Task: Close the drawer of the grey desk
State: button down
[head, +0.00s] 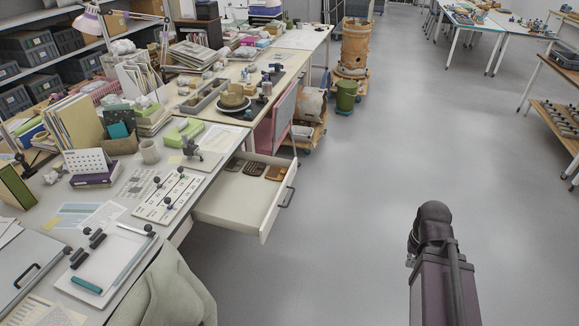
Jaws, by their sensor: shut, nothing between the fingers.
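The drawer (236,197) of the grey desk (213,163) is pulled out to the right, over the floor. Its inside is pale, and several small brown and dark pieces lie towards its back. A dark bar handle (287,197) is on its front panel. Part of my arm, purple and dark, stands at the lower right, well apart from the drawer. My gripper is not in view.
A grey chair or cloth-covered seat (165,290) stands at the desk's front, lower left. Open grey floor (340,210) lies between drawer and arm. A green bin (346,95) and wooden barrel (354,45) stand beyond. Papers and tools crowd the desktop.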

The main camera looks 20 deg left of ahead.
aim_at(239, 201)
jog(key=u, duration=0.3)
jog(key=i, duration=0.75)
jog(key=u, duration=0.7)
jog(key=i, duration=0.6)
jog(key=u, duration=0.2)
